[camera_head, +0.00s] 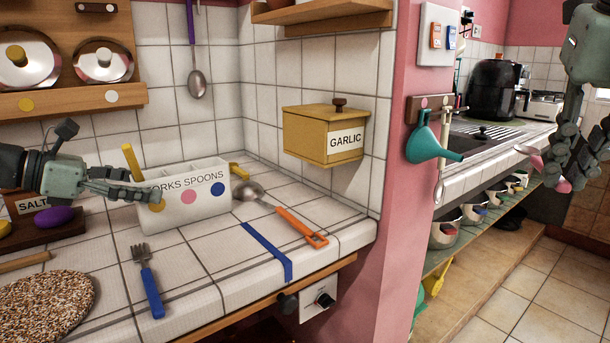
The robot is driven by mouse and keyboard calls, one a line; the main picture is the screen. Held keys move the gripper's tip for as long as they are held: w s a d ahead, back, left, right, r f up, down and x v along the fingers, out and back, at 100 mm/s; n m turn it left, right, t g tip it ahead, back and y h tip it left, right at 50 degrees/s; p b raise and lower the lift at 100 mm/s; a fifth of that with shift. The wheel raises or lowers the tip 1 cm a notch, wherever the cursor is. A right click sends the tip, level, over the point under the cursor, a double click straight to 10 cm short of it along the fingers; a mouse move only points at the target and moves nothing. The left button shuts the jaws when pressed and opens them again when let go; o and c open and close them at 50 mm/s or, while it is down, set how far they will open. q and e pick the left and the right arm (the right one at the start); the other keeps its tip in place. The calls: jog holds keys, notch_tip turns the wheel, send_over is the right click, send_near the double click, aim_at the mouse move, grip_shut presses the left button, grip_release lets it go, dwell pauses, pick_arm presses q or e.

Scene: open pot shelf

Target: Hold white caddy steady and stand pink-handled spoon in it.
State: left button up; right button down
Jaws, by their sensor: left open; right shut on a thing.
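The white caddy (208,212), lettered for forks and spoons with coloured dots, stands upright on the tiled counter. A yellow handle sticks up at its left end. My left gripper (142,188) is open at the caddy's left end, its fingers overlapping the front left corner; I cannot tell whether they touch. My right gripper (562,164) is raised at the far right, away from the counter, and shut on what looks like the pink-handled spoon (563,185). Pink parts show beside and below its fingers; the rest is hidden.
A spoon with an orange handle (302,226), a blue-handled fork (150,286) and a blue strip (267,252) lie near the caddy. A yellow garlic box (305,140) is on the wall behind. A pink wall edge (395,230) stands between the counter and my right gripper.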

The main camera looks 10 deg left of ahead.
aim_at(177, 190)
pick_arm(q)
jog(key=shift+x, duration=1.95)
jog(key=shift+b+x, duration=0.55)
jog(key=shift+x, duration=0.65)
jog(key=shift+w, duration=0.1)
jog(key=c, duration=1.3)
jog(key=o, duration=1.6)
jog(key=shift+c, duration=0.2)
